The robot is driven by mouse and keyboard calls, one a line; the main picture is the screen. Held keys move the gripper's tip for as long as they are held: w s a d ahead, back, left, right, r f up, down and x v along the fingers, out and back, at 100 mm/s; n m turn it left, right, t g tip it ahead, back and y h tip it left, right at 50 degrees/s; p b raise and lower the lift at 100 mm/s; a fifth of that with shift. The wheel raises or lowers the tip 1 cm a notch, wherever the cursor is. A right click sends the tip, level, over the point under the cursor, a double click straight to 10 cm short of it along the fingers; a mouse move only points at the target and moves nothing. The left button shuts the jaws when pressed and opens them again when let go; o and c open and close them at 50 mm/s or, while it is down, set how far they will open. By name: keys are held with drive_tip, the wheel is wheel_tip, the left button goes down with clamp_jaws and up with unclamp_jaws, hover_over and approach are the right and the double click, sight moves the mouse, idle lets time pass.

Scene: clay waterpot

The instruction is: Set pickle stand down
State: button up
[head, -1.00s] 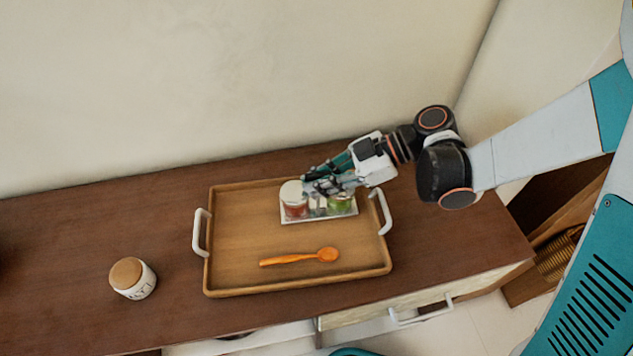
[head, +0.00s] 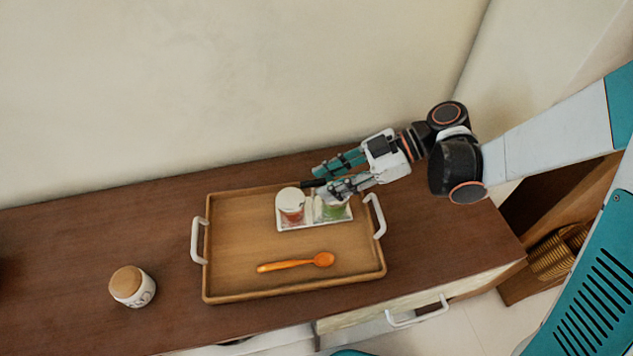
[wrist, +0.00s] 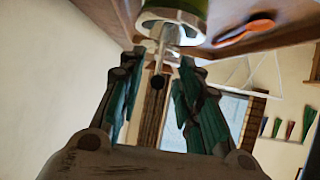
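The pickle stand (head: 300,226) is a small white tray with a red jar (head: 291,206) under a white lid and a green jar (head: 333,211). It rests at the back right inside the wooden tray (head: 225,275). My gripper (head: 318,182) is above the stand's right part, its fingers spread apart and partly covering the green jar. In the wrist view the fingers stand open on either side of a thin post with a dark end (wrist: 158,80), below the green jar (wrist: 176,14). I see no finger closed on it.
An orange spoon (head: 296,263) lies at the front of the wooden tray. A wooden-lidded salt jar (head: 133,287) stands on the brown cabinet top (head: 100,235) to the left. The wooden tray's left half is clear. A wall rises behind.

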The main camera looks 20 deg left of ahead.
drive_tip(key=p+v, duration=0.2)
drive_tip(key=v, duration=0.6)
drive_tip(key=s+d+r+m+t+h, duration=0.2)
drive_tip(key=d+r+m+t+h, duration=0.1)
drive_tip(key=d+m, duration=0.4)
drive_tip(key=s+d+r+m+t+h, duration=0.2)
drive_tip(key=d+m+t+h, duration=0.2)
drive_tip(key=d+m, duration=0.3)
drive_tip(key=s+d+r+m+t+h, duration=0.3)
drive_tip(key=d+m+t+h, duration=0.1)
drive_tip(key=d+m, duration=0.4)
drive_tip(key=shift+r+m+t, duration=0.35)
drive_tip(key=shift+m+t, duration=0.05)
drive_tip(key=shift+t, duration=0.2)
